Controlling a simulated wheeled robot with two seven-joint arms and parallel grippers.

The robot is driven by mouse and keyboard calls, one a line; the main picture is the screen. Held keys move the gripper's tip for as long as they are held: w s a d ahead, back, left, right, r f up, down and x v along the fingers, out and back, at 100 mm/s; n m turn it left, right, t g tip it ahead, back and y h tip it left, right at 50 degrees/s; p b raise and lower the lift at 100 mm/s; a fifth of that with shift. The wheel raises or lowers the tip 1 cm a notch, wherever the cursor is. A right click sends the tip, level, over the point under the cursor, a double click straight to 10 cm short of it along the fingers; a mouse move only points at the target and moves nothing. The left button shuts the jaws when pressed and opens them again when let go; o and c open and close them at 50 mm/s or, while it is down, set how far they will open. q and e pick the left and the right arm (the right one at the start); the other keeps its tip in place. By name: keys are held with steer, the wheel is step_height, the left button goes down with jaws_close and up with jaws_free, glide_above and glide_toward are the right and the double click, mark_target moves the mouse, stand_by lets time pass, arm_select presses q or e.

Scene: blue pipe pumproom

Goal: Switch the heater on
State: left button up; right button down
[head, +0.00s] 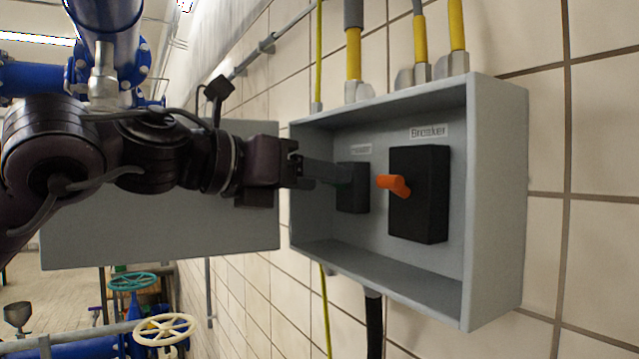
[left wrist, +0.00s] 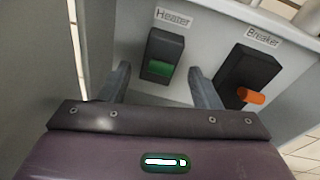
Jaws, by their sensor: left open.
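The heater switch (head: 353,195) is a small black block on the back wall of an open grey box. In the left wrist view the heater switch (left wrist: 165,45) has a green rocker (left wrist: 159,69) at its lower part and a "Heater" label above. My left gripper (head: 335,173) reaches into the box from the left, right in front of the switch. In the left wrist view its open fingers (left wrist: 160,70) stand on either side of the rocker with nothing between them. I cannot tell whether they touch it. My right gripper is not in view.
Right of the heater switch is the larger black breaker (head: 425,200) with an orange lever (head: 393,185). The grey box (head: 495,200) has raised walls, and its door (head: 160,225) hangs open on the left behind my arm. Conduits enter the box from above.

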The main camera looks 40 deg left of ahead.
arm_select(q)
steer(key=b+v, duration=0.2)
steer(key=v, duration=0.4)
steer(key=shift+s, duration=0.3)
steer(key=shift+a, duration=0.15)
